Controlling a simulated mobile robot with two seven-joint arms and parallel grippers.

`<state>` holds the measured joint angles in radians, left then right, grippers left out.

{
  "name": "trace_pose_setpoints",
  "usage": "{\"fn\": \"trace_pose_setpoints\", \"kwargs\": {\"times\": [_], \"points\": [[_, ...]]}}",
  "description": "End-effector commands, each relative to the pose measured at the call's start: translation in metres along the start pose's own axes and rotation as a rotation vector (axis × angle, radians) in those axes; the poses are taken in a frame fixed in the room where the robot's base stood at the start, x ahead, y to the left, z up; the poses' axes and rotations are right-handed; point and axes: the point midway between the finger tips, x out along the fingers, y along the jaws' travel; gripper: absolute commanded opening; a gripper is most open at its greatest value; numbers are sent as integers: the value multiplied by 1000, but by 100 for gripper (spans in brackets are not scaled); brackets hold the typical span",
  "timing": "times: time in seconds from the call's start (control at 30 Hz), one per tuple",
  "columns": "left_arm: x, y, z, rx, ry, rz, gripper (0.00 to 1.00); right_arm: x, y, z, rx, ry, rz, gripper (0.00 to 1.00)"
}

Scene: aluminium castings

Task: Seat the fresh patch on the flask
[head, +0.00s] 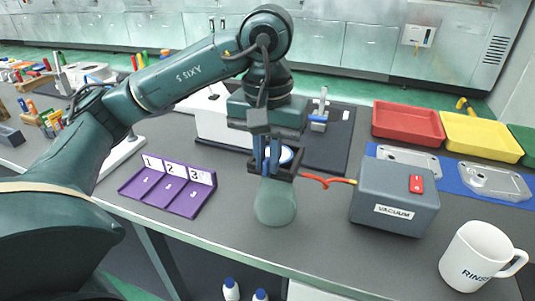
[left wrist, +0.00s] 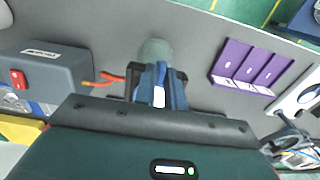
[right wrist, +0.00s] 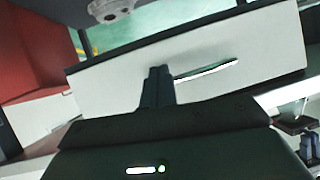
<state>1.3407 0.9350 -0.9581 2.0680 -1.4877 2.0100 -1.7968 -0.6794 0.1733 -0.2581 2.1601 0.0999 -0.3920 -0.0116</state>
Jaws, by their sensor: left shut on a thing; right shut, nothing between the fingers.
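The flask (head: 275,204) is a pale green, rounded vessel at the bench's front edge, below a dark square frame (head: 291,177). It also shows in the left wrist view (left wrist: 155,50). My left gripper (head: 266,170) points down over the frame and is shut. In the left wrist view a small white piece (left wrist: 159,97), apparently the fresh patch, shows at its fingers. A white disc with a blue rim (head: 287,155) shows beside the fingers; whether it touches the flask top I cannot tell. My right gripper (right wrist: 157,72) is shut and empty, away from the flask.
A red hose (head: 325,181) runs from the frame to the grey vacuum box (head: 394,198). A purple three-slot holder (head: 170,190) lies left. A white RINSE mug (head: 473,257) stands front right. Red (head: 408,123) and yellow (head: 480,137) trays and castings on a blue mat (head: 452,172) are behind.

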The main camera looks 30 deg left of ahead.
Motion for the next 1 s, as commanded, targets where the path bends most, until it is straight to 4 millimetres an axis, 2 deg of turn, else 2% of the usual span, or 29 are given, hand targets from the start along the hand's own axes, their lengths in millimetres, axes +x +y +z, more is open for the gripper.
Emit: {"fn": "trace_pose_setpoints", "kwargs": {"times": [0.5,1.0], "points": [[-9,0,0,0,0,0,0,-4,-1,-7,0,0,0,0],[-8,0,0,0,0,0,0,-3,-1,-6,0,0,-1,0]]}}
